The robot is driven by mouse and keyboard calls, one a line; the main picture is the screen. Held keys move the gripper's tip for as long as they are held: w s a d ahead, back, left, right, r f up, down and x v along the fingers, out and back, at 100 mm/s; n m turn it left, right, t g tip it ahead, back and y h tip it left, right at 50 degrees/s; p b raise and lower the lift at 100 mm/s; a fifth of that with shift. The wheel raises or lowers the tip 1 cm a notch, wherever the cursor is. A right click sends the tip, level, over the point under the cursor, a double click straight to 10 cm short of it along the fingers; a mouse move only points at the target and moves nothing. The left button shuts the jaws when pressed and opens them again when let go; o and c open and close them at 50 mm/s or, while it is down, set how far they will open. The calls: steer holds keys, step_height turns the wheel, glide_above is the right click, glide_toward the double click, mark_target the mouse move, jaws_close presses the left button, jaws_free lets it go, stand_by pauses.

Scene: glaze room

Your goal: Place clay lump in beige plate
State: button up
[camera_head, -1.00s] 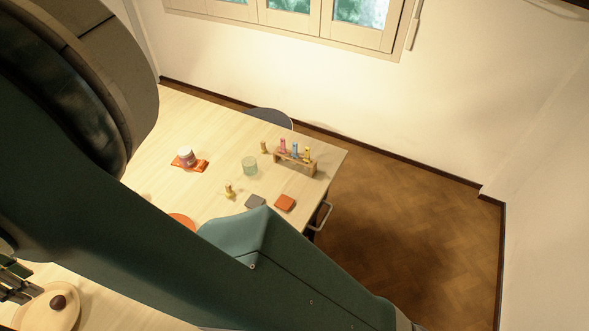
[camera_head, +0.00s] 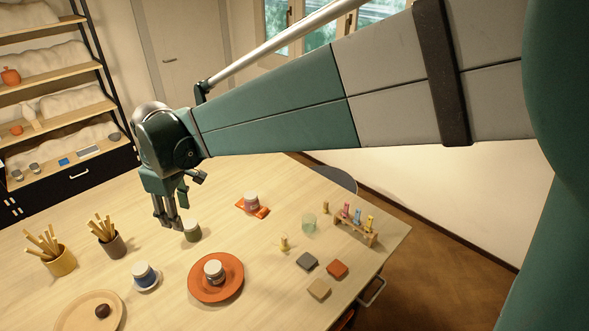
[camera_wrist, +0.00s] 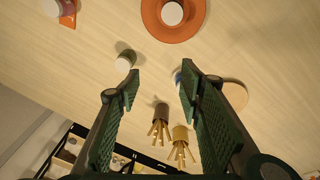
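The clay lump (camera_head: 102,310), small and dark brown, rests on the beige plate (camera_head: 76,322) at the lower left of the head view. The plate is cut by the picture's bottom edge. My gripper (camera_head: 170,222) is above the table, behind the plate and well apart from it, close to a green jar. In the wrist view my gripper (camera_wrist: 162,72) has its two fingers wide apart with nothing between them. A part of the beige plate (camera_wrist: 237,95) shows behind the right finger there; the lump is not visible in that view.
A blue jar (camera_head: 143,275) on a saucer, an orange plate (camera_head: 232,288) with a jar, and two pots of tools (camera_head: 60,262) stand near the plate. The green jar (camera_head: 192,232) is just beside my fingers. A test-tube-like rack (camera_head: 357,232) stands at right.

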steer(key=s+d+r+m+t, duration=0.1)
steer(key=d+r+m, duration=0.25)
steer(key=d, duration=1.15)
steer(key=d+r+m+t, duration=0.1)
steer(key=d+r+m, duration=0.25)
steer(key=d, duration=1.05)
steer(key=s+d+f+m+t, duration=0.1)
steer(key=s+d+m, duration=0.2)
steer(key=d, duration=0.5)
steer(key=s+d+f+m+t+h, duration=0.1)
steer(key=s+d+f+m, duration=0.1)
steer(key=s+d, duration=0.4)
steer(key=s+d+f+m+t, duration=0.1)
steer(key=s+d+f+m, duration=0.1)
steer(key=d, duration=0.8)
steer(key=shift+s+m+t+h, duration=0.3)
steer(key=shift+s+m, duration=0.6)
steer(key=shift+s, duration=0.25)
